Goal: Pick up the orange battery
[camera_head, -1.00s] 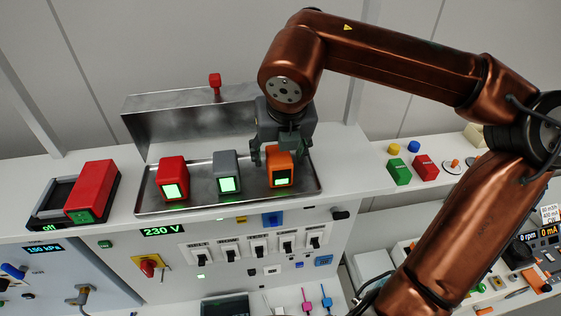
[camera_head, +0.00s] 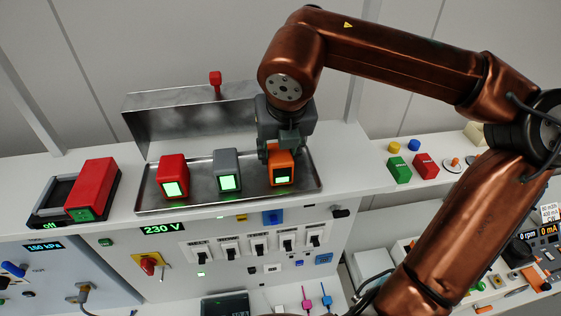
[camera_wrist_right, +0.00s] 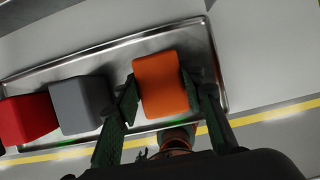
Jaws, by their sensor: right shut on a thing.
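The orange battery (camera_head: 281,169) stands in the right part of a metal tray, with a green lit panel on its front. My right gripper (camera_head: 281,150) is over it from above, with its fingers shut on the battery's sides. In the right wrist view the orange battery (camera_wrist_right: 162,84) sits between the two fingers (camera_wrist_right: 162,95), and the tray floor shows around it. I cannot tell any gap between the battery and the tray. My left gripper is not in view.
A grey battery (camera_head: 227,169) and a red battery (camera_head: 173,176) stand to the left in the same tray (camera_head: 205,203). The raised metal lid (camera_head: 190,120) is behind them. A larger red block (camera_head: 92,190) is in a black holder further left. Green and red blocks (camera_head: 399,171) lie to the right.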

